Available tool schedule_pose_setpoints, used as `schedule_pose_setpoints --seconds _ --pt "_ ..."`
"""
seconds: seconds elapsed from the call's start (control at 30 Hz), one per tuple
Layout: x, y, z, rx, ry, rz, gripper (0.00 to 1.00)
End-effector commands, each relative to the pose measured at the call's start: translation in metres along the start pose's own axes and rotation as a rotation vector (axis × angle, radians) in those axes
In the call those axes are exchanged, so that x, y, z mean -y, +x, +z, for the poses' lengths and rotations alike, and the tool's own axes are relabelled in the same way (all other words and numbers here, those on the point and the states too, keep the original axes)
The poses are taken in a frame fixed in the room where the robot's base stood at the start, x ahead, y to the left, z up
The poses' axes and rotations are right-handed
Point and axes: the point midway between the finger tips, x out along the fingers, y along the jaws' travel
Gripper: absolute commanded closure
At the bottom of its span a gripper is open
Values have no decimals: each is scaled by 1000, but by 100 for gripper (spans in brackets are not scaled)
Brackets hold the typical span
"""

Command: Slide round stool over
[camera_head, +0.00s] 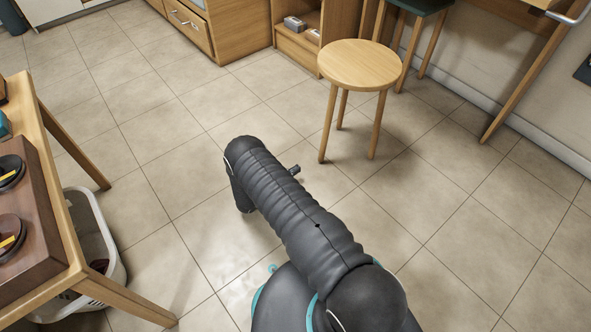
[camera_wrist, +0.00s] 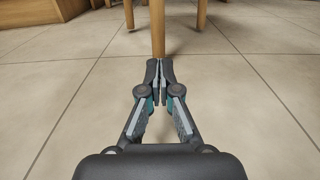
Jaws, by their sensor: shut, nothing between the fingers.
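The round stool (camera_head: 361,65) has a light wooden seat and thin wooden legs, and stands upright on the tiled floor at the upper right of the head view. In the wrist view its nearest leg (camera_wrist: 158,28) rises straight ahead of my gripper (camera_wrist: 160,68), with other legs farther back on both sides. My gripper is shut and empty, low over the floor. Its fingertips overlap the foot of that leg in the picture; I cannot tell whether they touch it. In the head view my arm hides most of the gripper.
A dark green-topped stool (camera_head: 421,5) stands just behind the round stool, near the wall. A wooden cabinet (camera_head: 222,30) is at the back. A wooden table (camera_head: 62,150) and a white basket (camera_head: 97,225) are at left. The tiled floor between is clear.

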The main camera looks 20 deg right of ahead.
Motion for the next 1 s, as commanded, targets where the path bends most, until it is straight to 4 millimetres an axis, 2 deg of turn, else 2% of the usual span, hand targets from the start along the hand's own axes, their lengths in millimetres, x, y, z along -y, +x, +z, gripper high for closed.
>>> schedule_pose_setpoints --seconds 0.3,0.5,0.7,1.0 --pt "1 61 0 -1 1 -5 100" --pt "1 92 0 -1 2 -4 100" --pt "1 109 0 -1 1 -3 100" --pt "0 112 0 -1 1 -1 100"
